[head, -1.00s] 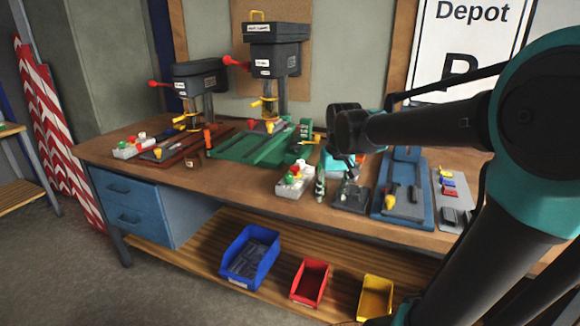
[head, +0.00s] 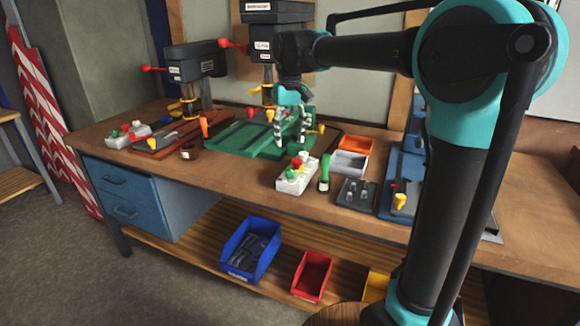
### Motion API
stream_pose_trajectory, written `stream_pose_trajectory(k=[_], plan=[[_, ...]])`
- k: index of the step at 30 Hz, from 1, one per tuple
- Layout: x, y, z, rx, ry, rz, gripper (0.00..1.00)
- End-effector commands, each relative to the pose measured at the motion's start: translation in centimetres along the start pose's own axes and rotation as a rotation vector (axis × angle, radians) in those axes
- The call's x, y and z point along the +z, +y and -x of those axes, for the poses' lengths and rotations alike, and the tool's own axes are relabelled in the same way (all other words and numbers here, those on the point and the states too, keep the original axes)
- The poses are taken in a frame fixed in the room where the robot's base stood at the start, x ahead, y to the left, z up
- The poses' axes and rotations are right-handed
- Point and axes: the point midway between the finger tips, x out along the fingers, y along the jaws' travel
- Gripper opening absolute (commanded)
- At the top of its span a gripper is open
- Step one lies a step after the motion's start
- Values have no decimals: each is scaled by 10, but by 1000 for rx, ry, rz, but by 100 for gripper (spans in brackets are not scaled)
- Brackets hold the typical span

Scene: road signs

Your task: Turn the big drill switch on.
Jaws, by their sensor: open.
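The big drill (head: 262,50) has a dark head, a red-knobbed lever and a green base (head: 228,146). A pale control box (head: 297,175) with red, green, yellow and white controls stands on the bench in front of the green base. I cannot make out a switch's position on it. My gripper (head: 291,140) points down with its fingers apart and empty, over the right part of the green base, behind the control box. My arm hides part of the big drill's right side.
A smaller drill (head: 194,62) on a red-brown base has its own control box (head: 128,134) at left. Bare bench lies along the front edge.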

Motion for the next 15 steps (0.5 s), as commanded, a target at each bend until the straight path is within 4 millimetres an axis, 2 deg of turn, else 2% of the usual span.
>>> stream_pose_trajectory(k=[9, 15], plan=[[0, 0, -64, 0, 0, 0, 50], [0, 0, -92, 0, 0, 0, 50]])
